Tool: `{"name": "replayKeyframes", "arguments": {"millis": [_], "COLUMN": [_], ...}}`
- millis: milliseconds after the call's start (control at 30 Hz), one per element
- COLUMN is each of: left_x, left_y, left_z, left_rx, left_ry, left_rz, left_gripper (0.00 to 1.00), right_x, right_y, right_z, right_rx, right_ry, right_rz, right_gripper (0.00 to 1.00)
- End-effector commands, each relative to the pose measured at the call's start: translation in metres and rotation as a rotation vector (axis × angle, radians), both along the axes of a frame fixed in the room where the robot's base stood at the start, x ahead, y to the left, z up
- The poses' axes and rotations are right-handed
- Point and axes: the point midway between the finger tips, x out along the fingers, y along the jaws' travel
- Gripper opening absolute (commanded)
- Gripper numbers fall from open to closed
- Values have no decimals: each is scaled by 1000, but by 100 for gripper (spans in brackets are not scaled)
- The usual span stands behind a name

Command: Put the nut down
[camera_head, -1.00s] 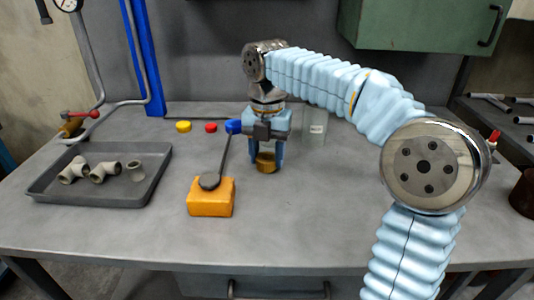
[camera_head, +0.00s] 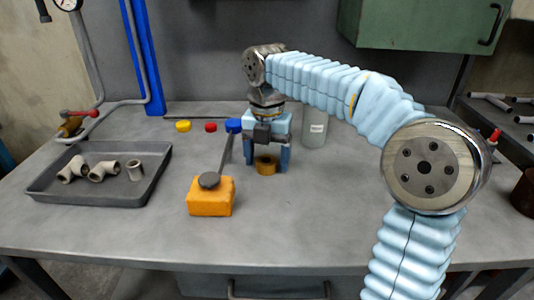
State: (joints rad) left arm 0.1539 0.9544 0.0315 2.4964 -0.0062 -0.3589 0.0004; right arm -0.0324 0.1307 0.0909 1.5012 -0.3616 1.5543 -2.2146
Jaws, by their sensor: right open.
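The nut (camera_head: 265,165) is a brass-coloured ring that appears to rest on the grey table (camera_head: 330,215), behind and to the right of the orange block. My right gripper (camera_head: 267,158) points down over the nut. Its two blue fingers stand apart, one on each side of the nut, with visible gaps. The gripper is open. My left gripper is not in view.
An orange block (camera_head: 210,200) with a grey lever stands close to the gripper's left. A grey tray (camera_head: 100,190) holds pipe fittings at left. Yellow (camera_head: 183,126), red (camera_head: 210,127) and blue (camera_head: 233,125) caps and a pale cylinder (camera_head: 315,132) stand behind. The table's front right is clear.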

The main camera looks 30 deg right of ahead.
Motion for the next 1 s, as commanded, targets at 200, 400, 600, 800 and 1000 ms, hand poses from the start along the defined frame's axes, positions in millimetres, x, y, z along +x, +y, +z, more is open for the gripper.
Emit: {"name": "replayKeyframes", "arguments": {"millis": [200,400,600,800,1000], "left_x": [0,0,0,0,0], "left_y": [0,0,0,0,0], "left_z": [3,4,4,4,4], "left_rx": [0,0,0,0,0], "left_ry": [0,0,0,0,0], "left_rz": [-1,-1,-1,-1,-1], "left_gripper": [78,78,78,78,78], "right_x": [1,1,1,0,0], "right_y": [0,1,1,1,0], "right_z": [22,71,110,126,129], "right_rx": [1,1,1,0,0], "right_ry": [-5,-6,-3,0,0], "right_rz": [0,0,1,1,0], "right_gripper": [75,75,75,75,75]}}
